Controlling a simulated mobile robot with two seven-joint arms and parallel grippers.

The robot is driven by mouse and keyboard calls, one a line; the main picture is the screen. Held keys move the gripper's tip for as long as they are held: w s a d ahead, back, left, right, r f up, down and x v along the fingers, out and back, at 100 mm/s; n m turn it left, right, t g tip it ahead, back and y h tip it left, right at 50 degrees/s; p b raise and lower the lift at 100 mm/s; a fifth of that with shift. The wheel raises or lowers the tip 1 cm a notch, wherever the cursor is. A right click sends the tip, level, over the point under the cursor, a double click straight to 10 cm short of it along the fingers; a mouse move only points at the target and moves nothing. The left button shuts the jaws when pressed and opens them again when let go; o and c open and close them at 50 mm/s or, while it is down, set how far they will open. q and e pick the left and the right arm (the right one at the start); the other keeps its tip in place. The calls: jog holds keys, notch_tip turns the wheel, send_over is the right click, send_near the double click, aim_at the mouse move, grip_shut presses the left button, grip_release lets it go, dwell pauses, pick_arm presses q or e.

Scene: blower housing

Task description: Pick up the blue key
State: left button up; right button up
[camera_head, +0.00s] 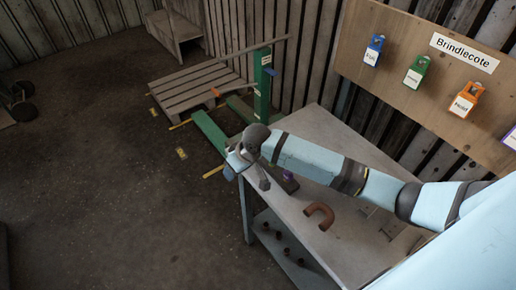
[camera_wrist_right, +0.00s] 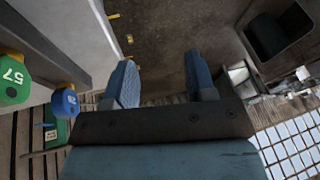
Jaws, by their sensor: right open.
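A blue numbered tag or key head (camera_wrist_right: 66,103) shows at the left of the right wrist view, beside a larger green one marked 57 (camera_wrist_right: 12,80). Both are left of my open right gripper (camera_wrist_right: 160,82), whose blue fingers have nothing between them. In the head view my right gripper (camera_head: 236,160) is near the far left corner of the grey table. I cannot pick out that blue piece there; a small purple piece (camera_head: 288,175) shows beside my arm. A blue labelled lock-like piece (camera_head: 373,50) hangs on the wooden board. My left gripper is not in view.
The board (camera_head: 400,40) also holds green (camera_head: 416,72) and orange (camera_head: 465,103) lock-like pieces. A rust-brown curved part (camera_head: 319,216) lies on the table (camera_head: 345,240). A green post (camera_head: 263,90) stands behind, near a pallet (camera_head: 195,90). The floor at left is mostly clear.

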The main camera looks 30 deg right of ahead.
jog(key=w+d+r+m+g+h+b, duration=0.1)
jog(key=w+d+r+g+h, duration=0.15)
jog(key=d+r, duration=0.3)
jog(key=w+d+r+m+g+h, duration=0.1)
jog(key=w+d+r, duration=0.3)
jog(key=d+r, duration=0.15)
jog(key=shift+t, duration=0.25)
notch_tip(320, 180, down, 13)
jog(key=shift+f+p, duration=0.2)
jog(key=shift+p, duration=0.45)
grip_shut()
